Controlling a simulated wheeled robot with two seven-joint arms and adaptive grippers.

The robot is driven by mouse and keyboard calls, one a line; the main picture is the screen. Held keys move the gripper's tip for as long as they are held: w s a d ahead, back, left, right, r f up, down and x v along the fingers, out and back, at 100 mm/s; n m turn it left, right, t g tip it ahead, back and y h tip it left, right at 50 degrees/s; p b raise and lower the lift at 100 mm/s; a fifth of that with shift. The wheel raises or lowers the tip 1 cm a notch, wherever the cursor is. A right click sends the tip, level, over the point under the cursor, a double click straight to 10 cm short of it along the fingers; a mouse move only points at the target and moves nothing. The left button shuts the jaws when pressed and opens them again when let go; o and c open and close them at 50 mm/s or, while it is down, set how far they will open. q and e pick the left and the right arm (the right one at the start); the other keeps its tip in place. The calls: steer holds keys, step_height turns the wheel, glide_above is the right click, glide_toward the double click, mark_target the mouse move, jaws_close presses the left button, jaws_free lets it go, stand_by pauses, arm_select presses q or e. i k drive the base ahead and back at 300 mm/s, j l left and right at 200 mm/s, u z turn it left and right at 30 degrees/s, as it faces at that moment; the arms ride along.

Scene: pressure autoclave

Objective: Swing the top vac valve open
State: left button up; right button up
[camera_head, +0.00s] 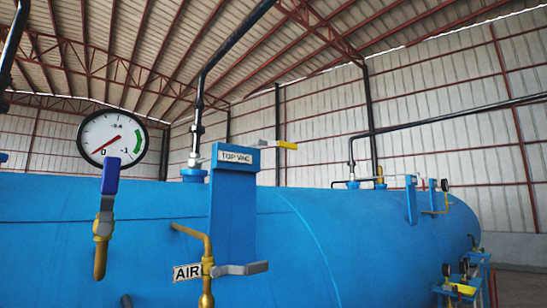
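The TOP VAC label (235,156) is on the upper part of a blue upright bracket (232,215) in the middle of the head view. A lever with a grey shank and yellow end (284,145) sticks out to the right at the top of this bracket, roughly level. The valve body behind it is mostly hidden by the bracket. Neither of my grippers shows in this view, and nothing is seen touching the lever.
The large blue autoclave tank (330,240) fills the lower picture. A round gauge (112,138) stands at left, above a blue-handled brass valve (105,215). Below the label are an AIR plate (187,272) and a grey lever (242,269). Black pipes (238,45) rise behind.

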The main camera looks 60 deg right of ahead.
mark_target(281, 144)
steer(key=z, duration=1.9)
